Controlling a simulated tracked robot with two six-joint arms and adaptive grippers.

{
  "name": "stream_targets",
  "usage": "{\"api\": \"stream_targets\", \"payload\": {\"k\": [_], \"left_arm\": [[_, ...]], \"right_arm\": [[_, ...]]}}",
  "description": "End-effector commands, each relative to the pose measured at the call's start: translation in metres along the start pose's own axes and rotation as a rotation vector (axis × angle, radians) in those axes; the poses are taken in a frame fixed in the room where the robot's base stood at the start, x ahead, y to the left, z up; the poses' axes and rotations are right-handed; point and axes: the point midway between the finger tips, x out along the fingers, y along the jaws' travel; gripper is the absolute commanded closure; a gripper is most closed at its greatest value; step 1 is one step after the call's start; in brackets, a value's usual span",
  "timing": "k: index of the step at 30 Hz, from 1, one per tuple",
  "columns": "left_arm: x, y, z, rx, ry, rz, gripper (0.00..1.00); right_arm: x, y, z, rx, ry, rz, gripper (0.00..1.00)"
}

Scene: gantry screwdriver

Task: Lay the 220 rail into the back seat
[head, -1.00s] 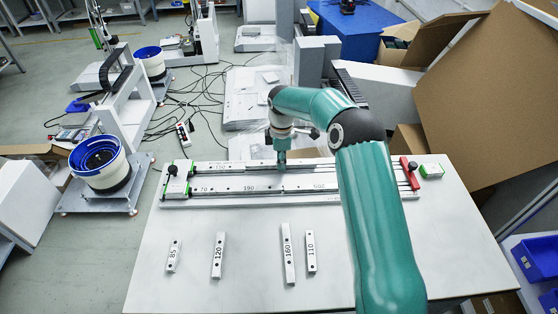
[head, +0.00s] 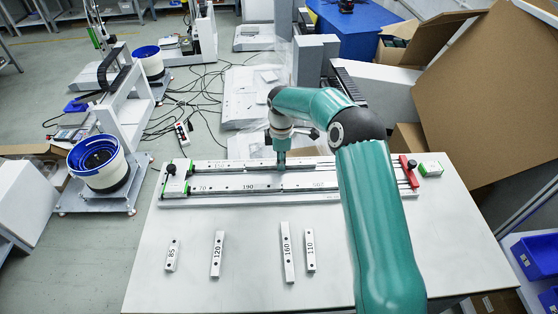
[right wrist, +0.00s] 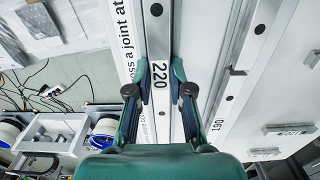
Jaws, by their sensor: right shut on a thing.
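The 220 rail (right wrist: 158,48) is a pale metal bar with dark holes and a printed 220, seen lengthwise in the right wrist view. My right gripper (head: 281,167) is shut on it, with one finger on each side of the rail near the number in the right wrist view (right wrist: 159,92). In the head view the gripper is over the back row of the long fixture (head: 330,197). The rail lines up with the back seat, but I cannot tell whether it rests fully on the bottom. My left gripper is out of view.
The front row holds rails marked 70 and 190 (head: 248,188). Loose rails 85 (head: 172,256), 120 (head: 217,254), 160 (head: 287,252) and 110 (head: 310,251) lie on the table in front. A red clamp (head: 409,172) and a green-white box (head: 431,169) are at the right end.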

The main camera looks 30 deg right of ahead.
Motion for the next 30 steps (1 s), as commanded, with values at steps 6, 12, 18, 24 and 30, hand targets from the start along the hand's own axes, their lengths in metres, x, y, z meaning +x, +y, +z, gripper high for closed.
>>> {"api": "stream_targets", "payload": {"k": [6, 12, 18, 24, 30], "left_arm": [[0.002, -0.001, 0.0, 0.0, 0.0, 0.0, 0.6], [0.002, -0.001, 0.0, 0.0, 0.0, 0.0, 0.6], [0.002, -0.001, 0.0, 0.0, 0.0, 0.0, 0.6], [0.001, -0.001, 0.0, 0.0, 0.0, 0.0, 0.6], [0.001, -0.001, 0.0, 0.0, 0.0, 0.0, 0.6]], "right_arm": [[0.003, 0.001, 0.0, 0.0, 0.0, 0.002, 0.78], [0.003, 0.0, 0.0, 0.0, 0.0, 0.0, 0.5], [0.005, -0.001, -0.001, -0.001, -0.001, -0.002, 0.5], [-0.003, 0.0, -0.001, -0.001, 0.0, 0.0, 0.5], [-0.033, 0.001, -0.002, 0.0, 0.001, 0.004, 0.5]]}}
